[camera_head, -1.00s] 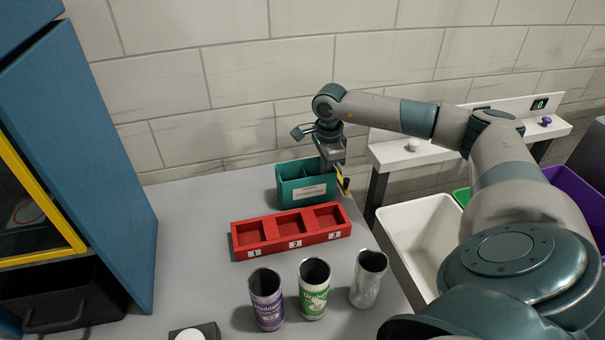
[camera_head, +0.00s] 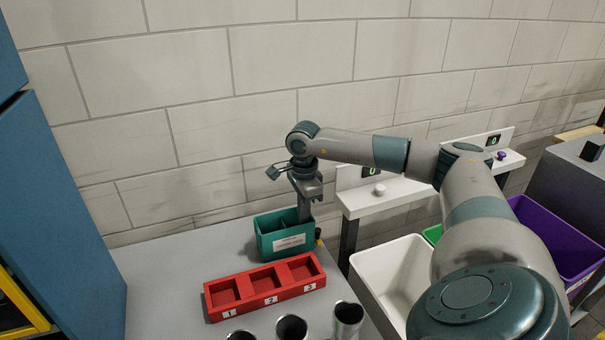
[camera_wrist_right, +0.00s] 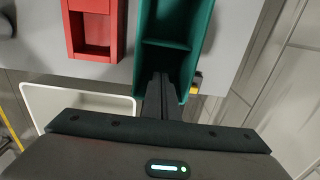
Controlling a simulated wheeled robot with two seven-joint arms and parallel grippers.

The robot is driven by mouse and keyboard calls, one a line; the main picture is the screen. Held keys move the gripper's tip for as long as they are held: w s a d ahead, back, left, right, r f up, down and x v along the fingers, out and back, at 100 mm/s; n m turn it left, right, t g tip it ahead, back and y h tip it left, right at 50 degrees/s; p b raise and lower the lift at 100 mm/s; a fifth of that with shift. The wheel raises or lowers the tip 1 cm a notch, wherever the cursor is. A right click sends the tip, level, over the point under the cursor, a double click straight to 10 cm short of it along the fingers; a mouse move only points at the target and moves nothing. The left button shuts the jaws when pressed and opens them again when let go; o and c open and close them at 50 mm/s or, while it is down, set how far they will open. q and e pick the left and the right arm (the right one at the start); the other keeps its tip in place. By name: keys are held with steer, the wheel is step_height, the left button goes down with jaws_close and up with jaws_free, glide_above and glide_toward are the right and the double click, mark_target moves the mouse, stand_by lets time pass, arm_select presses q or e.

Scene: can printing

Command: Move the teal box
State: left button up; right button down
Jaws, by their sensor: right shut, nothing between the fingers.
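The teal box (camera_head: 286,239) stands at the back of the grey table, open at the top, with a divider inside and a white label on its front. My right gripper (camera_head: 304,215) points down at the box's right end, its fingers shut with nothing between them. In the right wrist view the teal box (camera_wrist_right: 168,58) lies just ahead of the fingers (camera_wrist_right: 161,80), which overlap its near end. I cannot tell whether they touch the box. My left gripper is not in view.
A red tray (camera_head: 264,286) with compartments numbered 1 to 3 sits in front of the box, and three cans (camera_head: 348,318) stand nearer. A white bin (camera_head: 392,268) and a purple bin (camera_head: 555,240) are to the right. A white shelf (camera_head: 400,190) is behind.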

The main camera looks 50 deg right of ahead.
step_height(320, 180, up, 6)
steer(key=shift+p, duration=1.2)
